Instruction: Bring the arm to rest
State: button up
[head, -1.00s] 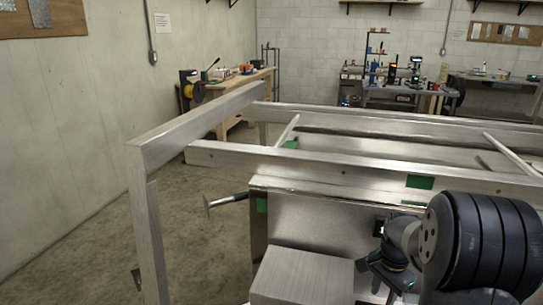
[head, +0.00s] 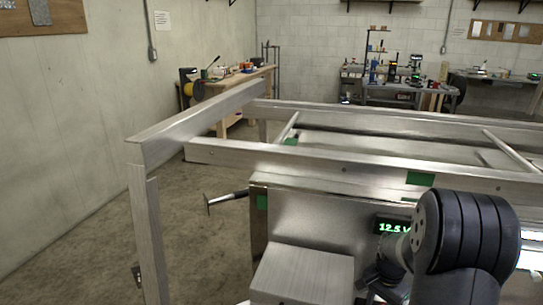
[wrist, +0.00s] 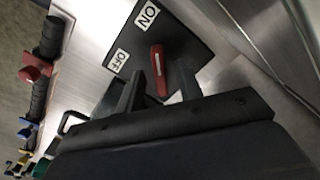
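My gripper (wrist: 160,72) is open in the wrist view, its two dark fingers apart. A red switch handle (wrist: 158,72) on a black plate (wrist: 187,43) marked ON and OFF shows between the fingertips. Its upper end lies towards the ON label; I cannot tell whether a finger touches it. In the head view my dark arm fills the lower right, bent down in front of the metal box (head: 310,222), and the gripper end is partly hidden. A green-lit display reading 12.5 V (head: 393,227) shows beside the arm.
The aluminium trailer frame (head: 330,157) spans the head view above the box. A hammer-like tool (head: 225,197) sticks out at the box's left. Coloured parts, one red (wrist: 35,72), line the left of the wrist view. Floor (head: 85,235) at left is clear.

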jog(key=n, duration=0.4)
jog(key=shift+n, duration=1.9)
